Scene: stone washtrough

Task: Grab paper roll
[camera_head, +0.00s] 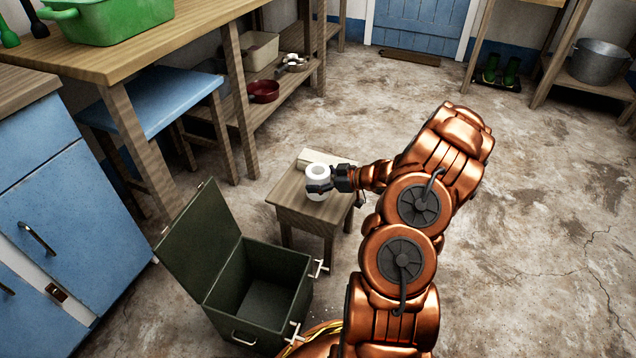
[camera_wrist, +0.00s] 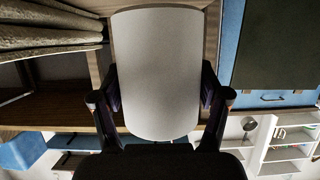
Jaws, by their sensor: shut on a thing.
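A white paper roll (camera_head: 317,171) stands upright on or just over a small wooden stool (camera_head: 290,196) in the head view. My gripper (camera_head: 330,184) reaches it from the right, with its dark fingers around the roll. In the wrist view the roll (camera_wrist: 160,75) fills the middle, with one finger of my gripper (camera_wrist: 160,105) pressed against each side. The gripper is shut on the roll. The underside of the roll is hidden, so I cannot tell whether it touches the stool.
An open dark green box (camera_head: 262,292) stands on the floor in front of the stool, its lid (camera_head: 200,240) raised at left. A pale block (camera_head: 312,156) lies behind the roll on the stool. A blue bench (camera_head: 165,95) and workbench (camera_head: 130,60) stand at left.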

